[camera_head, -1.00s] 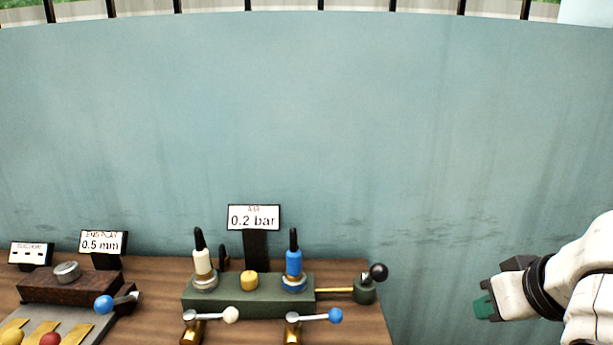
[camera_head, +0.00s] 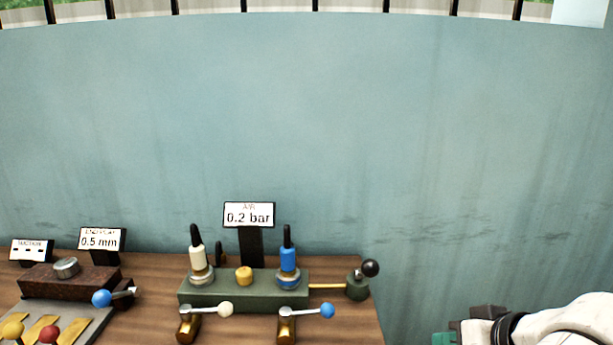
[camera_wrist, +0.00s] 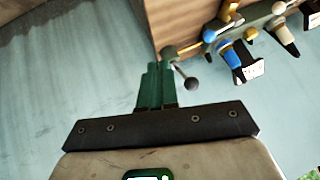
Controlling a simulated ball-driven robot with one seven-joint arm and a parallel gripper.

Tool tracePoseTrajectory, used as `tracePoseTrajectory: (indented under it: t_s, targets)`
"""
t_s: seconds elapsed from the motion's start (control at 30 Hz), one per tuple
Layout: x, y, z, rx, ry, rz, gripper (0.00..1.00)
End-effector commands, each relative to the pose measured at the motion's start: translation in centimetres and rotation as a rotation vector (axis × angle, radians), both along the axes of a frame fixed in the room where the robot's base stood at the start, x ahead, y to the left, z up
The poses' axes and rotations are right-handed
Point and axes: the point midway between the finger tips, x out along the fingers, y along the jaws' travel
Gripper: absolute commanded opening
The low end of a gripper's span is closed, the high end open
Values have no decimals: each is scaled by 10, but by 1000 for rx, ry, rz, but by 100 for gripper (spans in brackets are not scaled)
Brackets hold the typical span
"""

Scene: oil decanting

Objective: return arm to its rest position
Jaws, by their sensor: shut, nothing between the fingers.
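My gripper (camera_wrist: 153,88) shows in the wrist view with its two green fingers together and nothing between them. In the head view only a part of my gripper (camera_head: 446,339) shows at the bottom right, beyond the right end of the table and cut by the lower edge. My white arm lies to the right of it. My gripper is apart from the table and touches nothing that I can see.
The wooden table (camera_head: 345,322) ends left of my arm. It bears a green valve block (camera_head: 243,291) with white and blue fittings, a black-knobbed lever (camera_head: 370,268), a "0.2 bar" sign (camera_head: 249,214) and a brown block (camera_head: 68,281).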

Motion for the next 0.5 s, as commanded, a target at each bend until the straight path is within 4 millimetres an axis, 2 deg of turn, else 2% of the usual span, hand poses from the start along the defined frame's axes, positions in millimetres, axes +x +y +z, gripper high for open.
tracePoseTrajectory:
  t_s: [0.03,0.17,0.27,0.37,0.5]
  targets:
    - [-8,8,-21,28,26,-1,0]
    - [-33,14,-74,49,92,-21,0]
    - [-62,15,-118,38,160,-34,0]
    - [-98,11,-161,4,240,-42,0]
    - [-158,-3,-216,-76,362,-44,0]
